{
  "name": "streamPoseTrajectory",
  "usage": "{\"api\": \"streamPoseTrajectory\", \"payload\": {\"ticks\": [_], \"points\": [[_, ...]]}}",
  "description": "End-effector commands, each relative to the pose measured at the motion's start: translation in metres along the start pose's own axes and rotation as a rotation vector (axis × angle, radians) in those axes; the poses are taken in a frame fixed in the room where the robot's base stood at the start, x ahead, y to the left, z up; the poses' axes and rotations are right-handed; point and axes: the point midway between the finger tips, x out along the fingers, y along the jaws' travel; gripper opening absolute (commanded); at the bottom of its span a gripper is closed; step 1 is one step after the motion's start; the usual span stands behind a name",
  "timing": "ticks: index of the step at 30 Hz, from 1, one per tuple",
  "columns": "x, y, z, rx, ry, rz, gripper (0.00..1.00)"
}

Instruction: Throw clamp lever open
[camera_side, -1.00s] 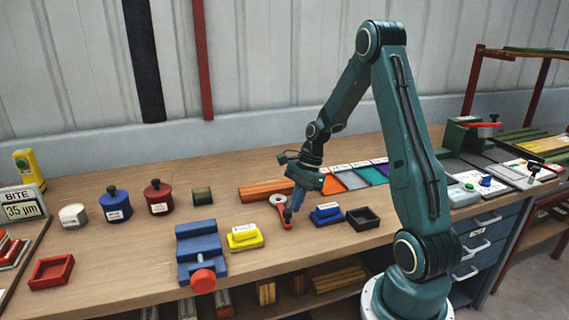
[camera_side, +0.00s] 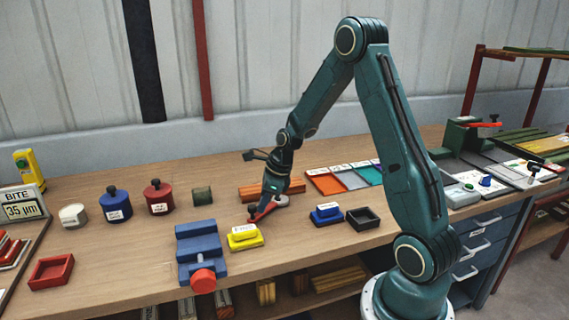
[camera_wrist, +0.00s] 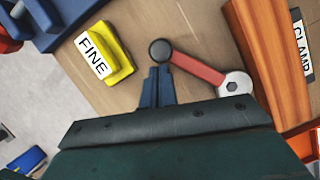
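The clamp lever (camera_side: 263,211) is a red arm on the bench, with a grey round pivot at its right end and a black knob at its free left end. In the wrist view the lever (camera_wrist: 197,68) runs from the hex-bolt pivot (camera_wrist: 235,85) up and left to the black knob (camera_wrist: 160,50). My gripper (camera_side: 268,203) is low over the lever. In the wrist view its blue fingers (camera_wrist: 157,75) are together, with their tips right beside the knob; I see nothing between them. Contact with the knob seems likely, but I cannot confirm it.
A yellow block labelled FINE (camera_wrist: 103,54) and a blue vise-like fixture (camera_side: 201,250) lie to the left. Orange bars (camera_side: 268,189) lie behind the lever. A blue block (camera_side: 326,213) and a black tray (camera_side: 363,218) are to the right.

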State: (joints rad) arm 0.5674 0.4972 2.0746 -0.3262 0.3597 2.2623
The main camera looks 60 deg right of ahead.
Motion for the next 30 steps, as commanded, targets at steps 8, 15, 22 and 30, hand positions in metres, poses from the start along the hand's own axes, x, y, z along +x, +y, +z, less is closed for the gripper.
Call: {"api": "streamPoseTrajectory", "payload": {"ticks": [8,15,22,30], "points": [[0.010,-0.014,0.025,-0.004,-0.001,0.003,0.00],[0.015,-0.028,0.039,-0.004,-0.001,0.002,0.00],[0.017,-0.037,0.046,-0.003,-0.001,0.002,0.00],[0.018,-0.041,0.048,-0.003,-0.001,0.001,0.00]]}}
